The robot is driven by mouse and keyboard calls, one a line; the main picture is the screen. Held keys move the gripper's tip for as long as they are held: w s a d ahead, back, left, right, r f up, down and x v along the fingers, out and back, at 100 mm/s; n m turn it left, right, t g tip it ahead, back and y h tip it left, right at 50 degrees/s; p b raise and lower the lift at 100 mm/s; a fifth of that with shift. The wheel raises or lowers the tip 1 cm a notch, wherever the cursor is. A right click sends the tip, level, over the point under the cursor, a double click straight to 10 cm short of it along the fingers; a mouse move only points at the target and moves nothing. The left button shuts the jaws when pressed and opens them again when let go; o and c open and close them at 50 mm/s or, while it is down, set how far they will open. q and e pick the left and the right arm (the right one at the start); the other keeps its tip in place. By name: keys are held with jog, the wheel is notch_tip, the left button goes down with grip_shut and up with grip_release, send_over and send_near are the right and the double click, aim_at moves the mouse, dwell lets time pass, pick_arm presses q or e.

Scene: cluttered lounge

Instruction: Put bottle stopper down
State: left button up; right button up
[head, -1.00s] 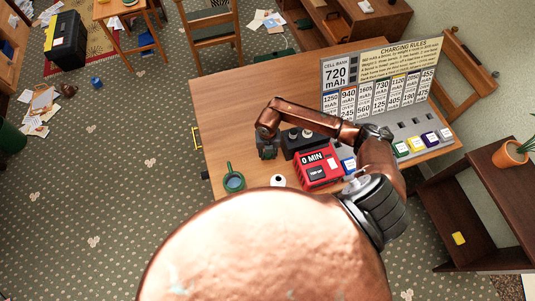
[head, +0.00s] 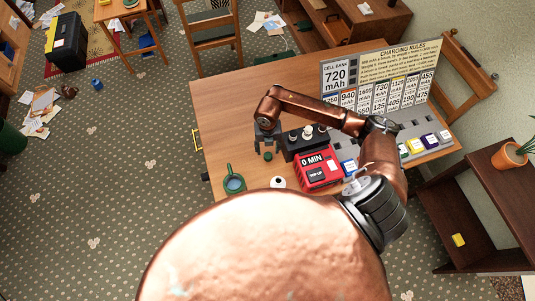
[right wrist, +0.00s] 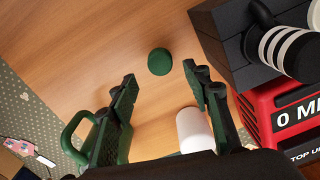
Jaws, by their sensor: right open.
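A small dark green round bottle stopper (head: 268,156) rests on the wooden table (head: 235,110). In the right wrist view the stopper (right wrist: 160,61) lies just past my fingertips, apart from both. My right gripper (head: 267,150) is above the table, beside the dark block with knobs. Its two fingers are spread with nothing between them, as the right wrist view (right wrist: 160,80) also shows. My left gripper is not in view.
A dark block with knobs (head: 293,145) and a red box reading "0 MIN" (head: 318,172) stand right of the stopper. A green mug (head: 234,184) and a white cylinder (head: 278,182) are at the table's front. Bare wood lies behind and left.

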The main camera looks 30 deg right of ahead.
aim_at(268, 155)
notch_tip(268, 155, up, 6)
jog(key=shift+f, duration=0.15)
dwell(0.6)
